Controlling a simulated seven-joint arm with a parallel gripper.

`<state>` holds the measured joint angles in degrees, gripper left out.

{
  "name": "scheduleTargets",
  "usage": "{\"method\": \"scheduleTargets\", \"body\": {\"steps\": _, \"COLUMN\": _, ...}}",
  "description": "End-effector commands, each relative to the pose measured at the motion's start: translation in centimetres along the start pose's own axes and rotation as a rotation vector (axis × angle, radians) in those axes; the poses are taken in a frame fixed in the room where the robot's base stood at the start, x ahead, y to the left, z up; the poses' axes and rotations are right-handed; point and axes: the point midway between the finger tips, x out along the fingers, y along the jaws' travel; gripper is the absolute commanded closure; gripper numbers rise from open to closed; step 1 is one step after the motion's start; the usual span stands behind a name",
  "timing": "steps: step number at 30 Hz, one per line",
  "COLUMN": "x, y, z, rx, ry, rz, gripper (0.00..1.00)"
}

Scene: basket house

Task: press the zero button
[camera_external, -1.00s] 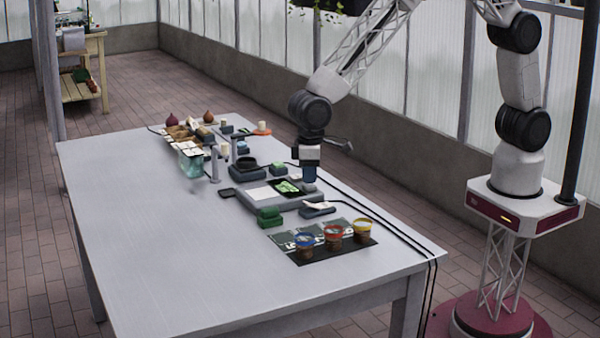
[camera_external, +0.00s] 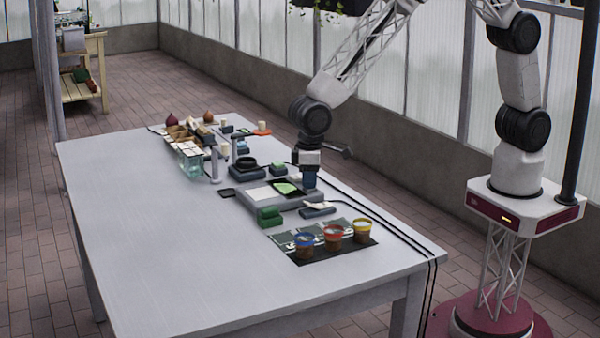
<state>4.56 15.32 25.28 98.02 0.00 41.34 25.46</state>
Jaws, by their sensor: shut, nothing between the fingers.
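A low grey device (camera_external: 254,203) sits near the middle of the table, with a pale square plate (camera_external: 258,194) on top. Beside the plate is a dark panel with a lit green display (camera_external: 286,188). My gripper (camera_external: 309,185) points straight down at the right end of the device, just right of the display. Its fingers are shut and empty, and the tips are at or very near the device's top; contact cannot be made out. The zero button cannot be picked out; the fingers cover that corner.
A green block (camera_external: 269,217) and a small dark pad (camera_external: 318,210) stand in front of the device. Three cups (camera_external: 333,234) stand on a dark mat. A clear jar (camera_external: 191,163) and trays are farther back. The table's left side is clear.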

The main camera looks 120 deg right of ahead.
Motion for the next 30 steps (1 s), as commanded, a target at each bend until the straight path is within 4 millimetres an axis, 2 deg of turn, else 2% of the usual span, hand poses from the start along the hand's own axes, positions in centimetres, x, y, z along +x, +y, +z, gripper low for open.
{"method": "scheduleTargets", "body": {"steps": 21, "x": -2.6, "y": 0.0, "z": 0.0, "rx": 0.0, "ry": 0.0, "rz": 0.0, "gripper": 1.0}}
{"method": "scheduleTargets", "body": {"steps": 30, "x": -2.9, "y": 0.0, "z": 0.0, "rx": 0.0, "ry": -0.001, "rz": 0.0, "gripper": 1.0}}
